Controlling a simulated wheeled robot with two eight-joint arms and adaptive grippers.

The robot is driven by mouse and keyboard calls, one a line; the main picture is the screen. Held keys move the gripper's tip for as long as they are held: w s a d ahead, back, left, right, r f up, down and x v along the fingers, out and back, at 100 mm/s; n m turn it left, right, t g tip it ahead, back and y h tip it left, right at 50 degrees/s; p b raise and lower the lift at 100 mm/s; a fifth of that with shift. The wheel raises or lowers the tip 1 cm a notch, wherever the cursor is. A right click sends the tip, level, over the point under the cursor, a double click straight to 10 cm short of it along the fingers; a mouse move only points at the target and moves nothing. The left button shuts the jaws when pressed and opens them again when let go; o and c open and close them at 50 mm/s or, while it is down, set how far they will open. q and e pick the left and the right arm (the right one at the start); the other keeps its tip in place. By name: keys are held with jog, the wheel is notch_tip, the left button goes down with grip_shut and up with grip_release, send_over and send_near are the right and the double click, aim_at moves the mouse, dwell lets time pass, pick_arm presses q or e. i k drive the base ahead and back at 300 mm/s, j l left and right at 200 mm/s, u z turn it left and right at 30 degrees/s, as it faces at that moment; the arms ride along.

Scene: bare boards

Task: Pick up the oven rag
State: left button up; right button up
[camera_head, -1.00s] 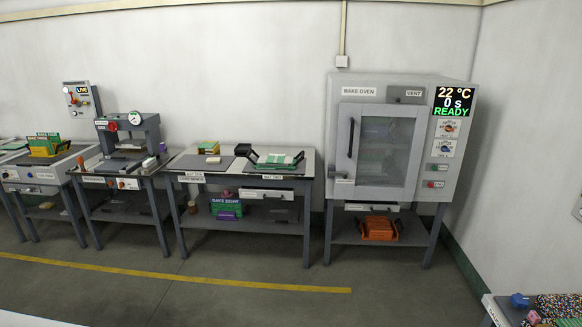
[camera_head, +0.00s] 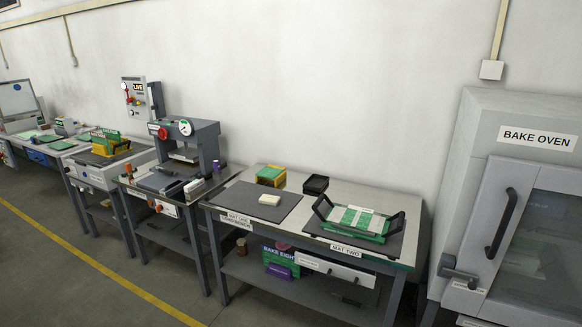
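No thing in view is clearly recognisable as the oven rag. A small cream, block-like item (camera_head: 270,200) lies on the grey mat marked MAT ONE (camera_head: 245,208) on the middle table; I cannot tell whether it is folded cloth. The bake oven (camera_head: 478,190) stands at the right edge, cut off by the frame, with its door closed and a dark handle. Neither of my grippers is in view.
The middle table (camera_head: 400,255) also holds a yellow-green box (camera_head: 270,176), a black tray (camera_head: 316,185) and a black-handled carrier with green and white boards (camera_head: 356,219) on MAT TWO. A press bench (camera_head: 186,150) stands left. Floor in front is clear, with a yellow line (camera_head: 95,262).

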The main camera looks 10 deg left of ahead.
aim_at(269, 200)
jog(key=i+j+u, duration=0.15)
jog(key=i+u, duration=0.25)
jog(key=i, duration=0.4)
jog(key=i+u, duration=0.45)
jog(key=i, duration=0.4)
jog(key=i+z, duration=0.45)
jog(key=i, duration=0.2)
jog(key=i+j+z, duration=0.2)
jog(key=i+z, duration=0.25)
jog(key=i, duration=0.2)
